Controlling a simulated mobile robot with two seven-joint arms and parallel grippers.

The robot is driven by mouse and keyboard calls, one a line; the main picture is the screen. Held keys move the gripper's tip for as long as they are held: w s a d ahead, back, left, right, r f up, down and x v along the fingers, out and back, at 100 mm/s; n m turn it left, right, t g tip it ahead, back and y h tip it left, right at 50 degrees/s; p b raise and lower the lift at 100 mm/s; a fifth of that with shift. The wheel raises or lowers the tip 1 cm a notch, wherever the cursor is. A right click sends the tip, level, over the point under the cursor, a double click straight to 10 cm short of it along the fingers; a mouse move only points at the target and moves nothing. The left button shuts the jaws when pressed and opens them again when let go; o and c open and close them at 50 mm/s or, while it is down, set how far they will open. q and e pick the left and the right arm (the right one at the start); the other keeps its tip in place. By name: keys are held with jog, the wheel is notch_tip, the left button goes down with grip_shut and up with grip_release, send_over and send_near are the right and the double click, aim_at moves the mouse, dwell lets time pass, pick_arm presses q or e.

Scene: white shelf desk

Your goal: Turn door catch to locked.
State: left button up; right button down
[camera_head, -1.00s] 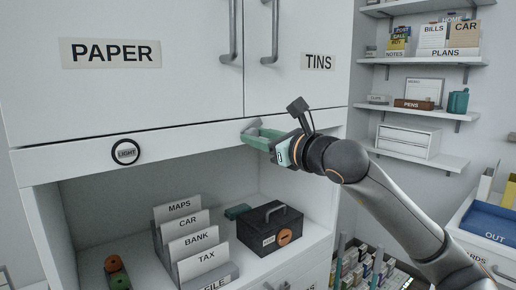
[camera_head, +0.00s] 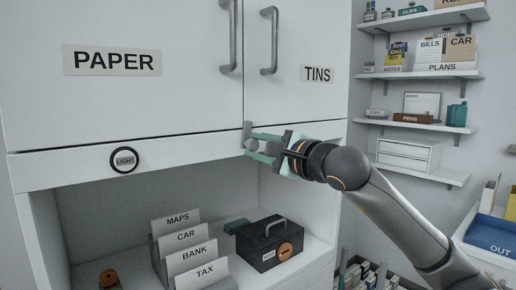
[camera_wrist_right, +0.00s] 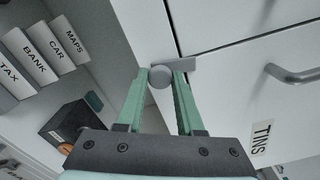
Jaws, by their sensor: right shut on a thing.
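The door catch (camera_head: 247,130) is a small grey piece with a bar and a round knob, at the bottom edge of the cabinet doors by the seam between them. Its bar stands roughly upright in the head view. In the right wrist view the round knob (camera_wrist_right: 160,78) sits between the green fingertips, with the bar reaching right across the door edge. My right gripper (camera_head: 252,145) is shut on the catch, one finger above the other in the head view. The fingers partly hide the knob there. My left gripper is not in view.
The paper door (camera_head: 112,61) and tins door (camera_head: 316,74) are closed, with vertical handles above the catch. A round light button (camera_head: 124,159) is on the rail at left. The open shelf below holds files and a black box (camera_head: 272,241). Wall shelves stand at right.

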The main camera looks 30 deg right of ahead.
jog(key=shift+n, duration=0.9)
jog(key=c, duration=0.5)
grip_release()
jog(key=shift+c, duration=0.2)
jog(key=shift+s+d+f+b, duration=0.1)
jog(key=shift+s+b, duration=0.2)
jog(key=shift+s, duration=0.25)
jog(key=s+b, duration=0.5)
jog(key=s, duration=0.6)
jog(key=shift+s+d, duration=0.25)
jog(key=shift+d, duration=0.15)
